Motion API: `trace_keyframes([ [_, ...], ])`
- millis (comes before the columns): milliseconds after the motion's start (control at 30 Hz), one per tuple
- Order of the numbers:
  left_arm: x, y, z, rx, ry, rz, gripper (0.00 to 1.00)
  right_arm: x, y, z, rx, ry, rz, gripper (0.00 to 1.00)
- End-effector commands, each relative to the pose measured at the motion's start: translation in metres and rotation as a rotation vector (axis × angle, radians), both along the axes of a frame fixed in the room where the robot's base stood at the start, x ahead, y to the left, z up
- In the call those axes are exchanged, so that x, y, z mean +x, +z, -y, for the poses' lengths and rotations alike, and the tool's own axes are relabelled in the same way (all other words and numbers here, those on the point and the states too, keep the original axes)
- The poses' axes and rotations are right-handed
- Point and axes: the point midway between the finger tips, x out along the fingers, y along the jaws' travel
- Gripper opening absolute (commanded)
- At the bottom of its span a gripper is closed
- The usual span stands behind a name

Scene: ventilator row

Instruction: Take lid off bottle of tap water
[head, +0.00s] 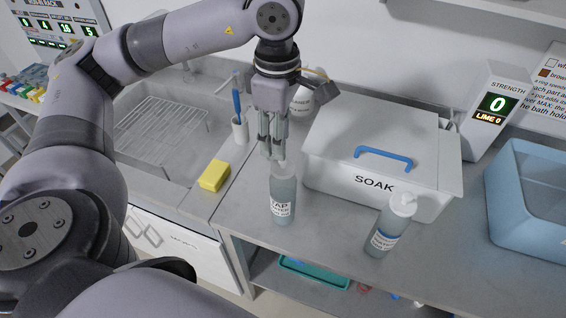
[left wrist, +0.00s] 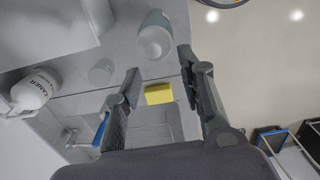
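The bottle of tap water (head: 283,205) stands upright near the front edge of the grey counter, with a TAP label. Its pale lid (head: 279,168) is on top, partly behind my gripper. My left gripper (head: 272,153) points down at the lid from just above. In the left wrist view my left gripper (left wrist: 160,64) is open, with nothing held between its fingers. The bottle's pale lid (left wrist: 154,43) shows there just beyond the fingertips. I cannot tell whether a finger touches it. My right gripper is in neither view.
A white SOAK box (head: 335,128) with a blue handle stands behind the bottle. A yellow sponge (head: 214,176) lies by the sink at left. A brush cup (head: 240,130) stands behind it.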

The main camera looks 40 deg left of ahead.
Motion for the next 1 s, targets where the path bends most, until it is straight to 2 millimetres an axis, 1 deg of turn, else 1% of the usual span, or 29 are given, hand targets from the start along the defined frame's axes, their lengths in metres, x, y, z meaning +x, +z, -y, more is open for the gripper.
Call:
trace_keyframes([
  [167, 0.002, -0.012, 0.002, 0.000, 0.000, -0.005, 0.36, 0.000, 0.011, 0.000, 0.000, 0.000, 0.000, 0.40],
  [300, 0.007, -0.033, 0.005, 0.001, -0.001, -0.005, 0.36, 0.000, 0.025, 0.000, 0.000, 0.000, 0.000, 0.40],
  [433, 0.007, -0.049, 0.005, -0.001, 0.000, -0.003, 0.36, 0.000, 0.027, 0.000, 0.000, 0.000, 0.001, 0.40],
  [533, 0.007, -0.054, 0.005, 0.000, -0.001, -0.001, 0.36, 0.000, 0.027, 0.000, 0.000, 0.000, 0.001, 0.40],
  [700, 0.007, -0.055, 0.005, -0.001, 0.000, 0.000, 0.36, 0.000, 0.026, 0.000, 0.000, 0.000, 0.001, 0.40],
  [1000, 0.008, -0.054, 0.005, -0.001, 0.000, 0.000, 0.17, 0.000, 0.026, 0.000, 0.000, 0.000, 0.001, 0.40],
])
